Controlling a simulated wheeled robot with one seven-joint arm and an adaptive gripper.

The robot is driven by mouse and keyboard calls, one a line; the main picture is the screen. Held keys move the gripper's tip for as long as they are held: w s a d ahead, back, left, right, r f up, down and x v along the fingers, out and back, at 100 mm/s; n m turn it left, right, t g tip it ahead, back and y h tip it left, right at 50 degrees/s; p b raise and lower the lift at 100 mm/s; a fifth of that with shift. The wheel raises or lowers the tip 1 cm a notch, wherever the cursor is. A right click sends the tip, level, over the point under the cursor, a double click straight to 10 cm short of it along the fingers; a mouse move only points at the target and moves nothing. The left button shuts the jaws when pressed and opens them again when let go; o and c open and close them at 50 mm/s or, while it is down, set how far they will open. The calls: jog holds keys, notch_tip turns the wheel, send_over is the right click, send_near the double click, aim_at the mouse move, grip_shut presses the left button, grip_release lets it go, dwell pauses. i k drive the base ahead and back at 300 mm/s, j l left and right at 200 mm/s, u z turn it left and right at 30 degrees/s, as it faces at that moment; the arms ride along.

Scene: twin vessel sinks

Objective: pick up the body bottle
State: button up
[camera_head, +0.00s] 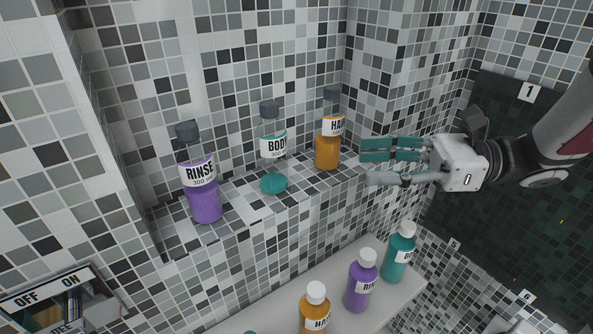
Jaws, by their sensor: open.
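The body bottle (272,148) stands upright on the tiled ledge, between two other bottles. It is clear with a dark cap, a white label reading BODY and a little teal liquid at the bottom. A second bottle with teal contents and a white cap (399,252) stands on the lower white shelf; its label is only partly visible. My gripper (366,163) is open and empty, pointing left, to the right of the orange bottle labelled HA (328,150). In the picture, that orange bottle lies between my gripper and the body bottle on the ledge.
A purple RINSE bottle (203,203) stands left on the tiled ledge (240,206). The lower white shelf (416,288) holds a purple bottle (361,281) and an orange bottle (315,311). Tiled walls close the ledge behind. An ON/OFF panel (50,287) is at lower left.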

aim_at(271, 136)
jog(key=u, duration=0.7)
jog(key=k, duration=0.1)
